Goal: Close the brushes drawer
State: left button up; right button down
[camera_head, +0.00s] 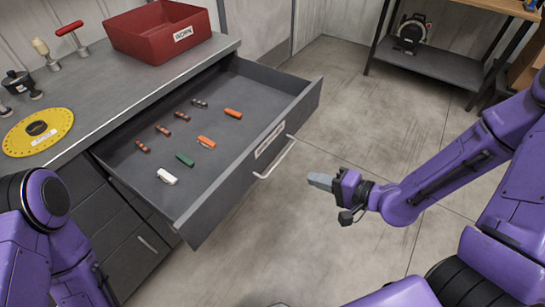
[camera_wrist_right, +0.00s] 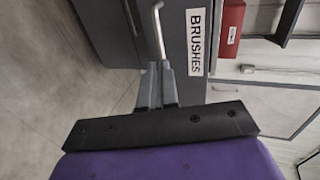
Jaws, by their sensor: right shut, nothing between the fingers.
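The brushes drawer (camera_head: 222,185) is a dark grey drawer pulled well out from the workbench, over the floor. Its front carries a light bar handle (camera_head: 275,160) and a label. In the right wrist view the label (camera_wrist_right: 194,40) reads BRUSHES, and the handle (camera_wrist_right: 158,32) is beside it. Several small orange, brown, green, white and dark pieces lie inside the drawer. My right gripper (camera_head: 318,181) is shut and empty, in front of the drawer front and apart from the handle in the head view. Its fingers (camera_wrist_right: 158,72) point towards the handle. My left gripper is out of view.
A red bin (camera_head: 160,35) labelled WORN, a yellow disc (camera_head: 38,131) and small tools stand on the grey worktop (camera_head: 120,95). Closed drawers (camera_head: 115,225) are below. The floor (camera_head: 330,110) right of the drawer is clear. A shelf unit (camera_head: 430,62) stands at the back right.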

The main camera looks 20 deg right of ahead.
jog(key=b, duration=0.2)
send_near(262, 159)
notch_tip(262, 159, down, 3)
jog(key=w+a, duration=0.1)
jog(key=w, duration=0.1)
jog(key=shift+w+a+r, duration=0.2)
jog(key=shift+w+a, duration=0.25)
jog(key=shift+w, duration=0.05)
jog(key=shift+w+a+r, duration=0.15)
jog(key=shift+w+a, duration=0.7)
jog(key=shift+w, duration=0.15)
jog(key=shift+y, duration=0.3)
